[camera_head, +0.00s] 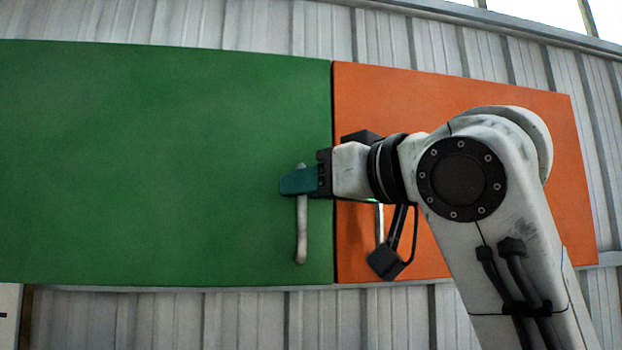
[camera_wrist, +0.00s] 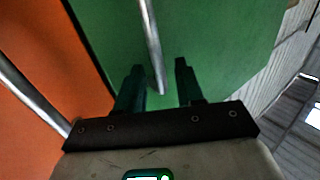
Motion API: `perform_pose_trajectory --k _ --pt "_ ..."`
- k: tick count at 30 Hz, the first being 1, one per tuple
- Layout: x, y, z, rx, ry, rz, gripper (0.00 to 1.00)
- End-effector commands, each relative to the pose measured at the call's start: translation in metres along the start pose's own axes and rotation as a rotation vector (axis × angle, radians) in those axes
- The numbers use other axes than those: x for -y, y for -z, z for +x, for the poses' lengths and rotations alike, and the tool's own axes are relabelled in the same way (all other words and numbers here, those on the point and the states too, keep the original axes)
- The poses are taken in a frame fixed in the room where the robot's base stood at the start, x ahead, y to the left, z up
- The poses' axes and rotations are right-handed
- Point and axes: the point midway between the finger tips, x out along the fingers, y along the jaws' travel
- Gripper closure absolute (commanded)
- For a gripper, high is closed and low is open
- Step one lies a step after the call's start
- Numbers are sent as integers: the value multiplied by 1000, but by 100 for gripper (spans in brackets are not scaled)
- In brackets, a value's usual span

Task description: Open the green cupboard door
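The green cupboard door (camera_head: 160,170) fills the left of the head view and looks closed, its right edge beside the orange door. Its upright silver bar handle (camera_head: 301,230) is near that right edge. My gripper (camera_head: 287,182) is at the upper part of the handle and hides some of it. In the wrist view, the green door (camera_wrist: 220,40) lies beyond my gripper (camera_wrist: 159,68). Its two dark green fingers are apart, with the handle (camera_wrist: 152,45) running between them. Gaps show on both sides of the handle, so the fingers do not appear to grip it.
An orange door (camera_head: 480,105) adjoins on the right, with its own silver handle (camera_head: 380,222) close below my wrist; that handle also shows in the wrist view (camera_wrist: 30,95). A corrugated metal wall (camera_head: 180,318) is behind and below the cupboard.

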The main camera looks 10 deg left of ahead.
Motion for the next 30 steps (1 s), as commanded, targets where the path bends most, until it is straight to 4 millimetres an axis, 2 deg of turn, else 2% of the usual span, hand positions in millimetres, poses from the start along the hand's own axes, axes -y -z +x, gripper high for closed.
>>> perform_pose_trajectory --k 8,20,30 --pt "0 0 1 0 0 0 63" --pt "0 0 1 0 0 0 100" --pt "0 0 1 0 0 0 100"
